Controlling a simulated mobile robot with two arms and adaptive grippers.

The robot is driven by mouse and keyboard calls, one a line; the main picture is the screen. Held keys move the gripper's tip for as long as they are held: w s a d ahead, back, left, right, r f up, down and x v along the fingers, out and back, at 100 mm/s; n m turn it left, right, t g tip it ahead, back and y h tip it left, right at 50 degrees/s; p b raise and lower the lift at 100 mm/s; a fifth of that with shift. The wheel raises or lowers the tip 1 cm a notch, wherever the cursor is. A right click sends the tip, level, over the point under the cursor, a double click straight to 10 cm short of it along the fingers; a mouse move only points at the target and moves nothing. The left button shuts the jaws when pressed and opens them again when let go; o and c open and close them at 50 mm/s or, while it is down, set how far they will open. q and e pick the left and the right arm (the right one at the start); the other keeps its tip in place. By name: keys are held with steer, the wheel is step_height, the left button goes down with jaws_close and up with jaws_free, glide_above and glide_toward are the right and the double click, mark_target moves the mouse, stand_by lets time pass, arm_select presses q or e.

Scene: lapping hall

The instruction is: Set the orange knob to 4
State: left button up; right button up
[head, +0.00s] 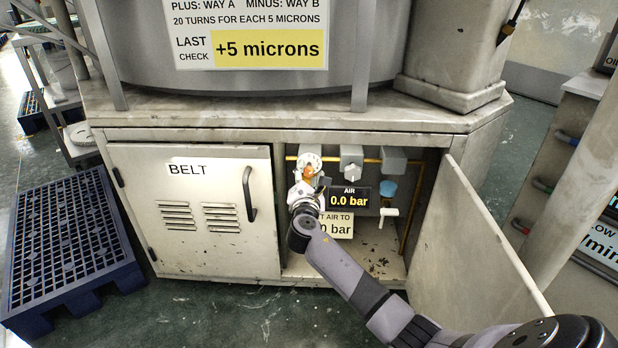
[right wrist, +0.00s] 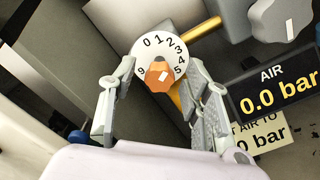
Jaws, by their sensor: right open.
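The orange knob (right wrist: 159,76) sits at the centre of a round white dial (right wrist: 148,45) with black numbers. The numbers 0 to 5 show along the dial's top and right, and a 9 at its left. A white mark is on the knob's face; I cannot tell which number it is set to. In the head view the knob (head: 308,172) is partly hidden by my right gripper (head: 306,181). My right gripper (right wrist: 161,72) is open, its fingers apart on either side of the knob. My left gripper is not in view.
The open cabinet also holds a grey valve (head: 352,159), a blue-capped fitting (head: 389,188), a white tap (head: 388,212) and an AIR display (head: 349,198) reading 0.0 bar. The BELT door (head: 200,235) is shut at left. An open door (head: 470,245) stands at right.

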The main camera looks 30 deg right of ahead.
steer(key=shift+w+d, duration=0.45)
steer(key=shift+w, duration=0.15)
steer(key=shift+c, duration=0.4)
jaws_close()
